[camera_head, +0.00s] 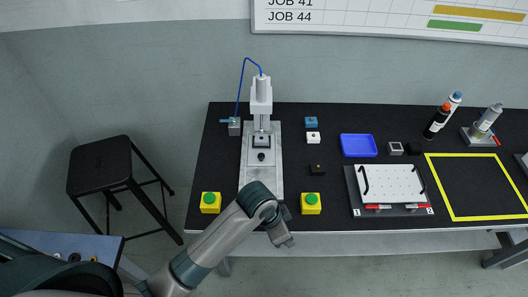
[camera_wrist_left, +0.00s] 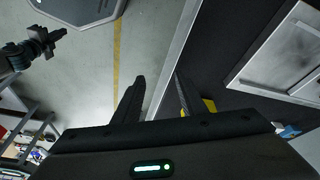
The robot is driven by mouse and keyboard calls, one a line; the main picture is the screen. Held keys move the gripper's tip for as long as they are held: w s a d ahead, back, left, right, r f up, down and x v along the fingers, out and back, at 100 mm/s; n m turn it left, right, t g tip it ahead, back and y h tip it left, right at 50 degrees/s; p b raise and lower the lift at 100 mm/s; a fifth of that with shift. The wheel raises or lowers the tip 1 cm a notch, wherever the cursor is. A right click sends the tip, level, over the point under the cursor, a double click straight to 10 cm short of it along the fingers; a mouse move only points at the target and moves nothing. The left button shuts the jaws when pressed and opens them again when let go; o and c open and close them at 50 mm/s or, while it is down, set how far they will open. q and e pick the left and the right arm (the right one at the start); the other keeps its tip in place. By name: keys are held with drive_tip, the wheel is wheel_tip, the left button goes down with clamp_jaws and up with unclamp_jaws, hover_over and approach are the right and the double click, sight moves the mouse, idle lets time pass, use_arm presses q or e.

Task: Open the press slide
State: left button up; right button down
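The press (camera_head: 261,95) stands on the black table with a blue cable at its top. Its long pale slide plate (camera_head: 246,172) runs toward the front edge. A small dark knob (camera_head: 261,156) sits on the plate below the ram. My left gripper (camera_head: 283,239) is at the front edge, beside the plate's near end, which my wrist hides. In the left wrist view its two fingers (camera_wrist_left: 157,95) are apart with nothing between them. My right gripper (camera_wrist_left: 42,45) appears over the floor in that view, too small to judge.
Yellow boxes with green buttons stand left (camera_head: 210,203) and right (camera_head: 311,204) of the plate. A small dark block (camera_head: 317,170), blue tray (camera_head: 358,145) and white panel (camera_head: 389,190) lie to the right. A black stool (camera_head: 100,165) stands left of the table.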

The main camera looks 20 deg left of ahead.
use_arm(q)
drive_tip(key=w+d+r+m, duration=0.1)
drive_tip(key=w, duration=0.1)
drive_tip(key=w+d+m, duration=0.1)
drive_tip(key=w, duration=0.1)
drive_tip(key=w+d+r+m+g, duration=0.1)
drive_tip(key=w, duration=0.1)
drive_tip(key=shift+w+r+m+y, duration=0.1)
drive_tip(key=shift+r+m+y, duration=0.25)
drive_tip(key=shift+m+y, duration=0.05)
drive_tip(key=w+a+r+m+y, duration=0.2)
drive_tip(key=w+a+r, duration=0.3)
drive_tip(key=w+r, duration=0.3)
drive_tip(key=w+a+r+m+y, duration=0.3)
drive_tip(key=w+a+r+y, duration=0.2)
drive_tip(key=w+r, duration=0.3)
drive_tip(key=shift+w+g, duration=0.3)
drive_tip(key=shift+w, duration=0.45)
approach(261, 155)
drive_tip(key=p+x, duration=0.1)
drive_tip(key=x, duration=0.5)
drive_tip(key=shift+a+f+p, duration=0.1)
drive_tip(key=shift+f+p, duration=0.05)
drive_tip(key=shift+p, duration=0.2)
drive_tip(key=shift+a+f, duration=0.25)
drive_tip(key=shift+f, duration=0.45)
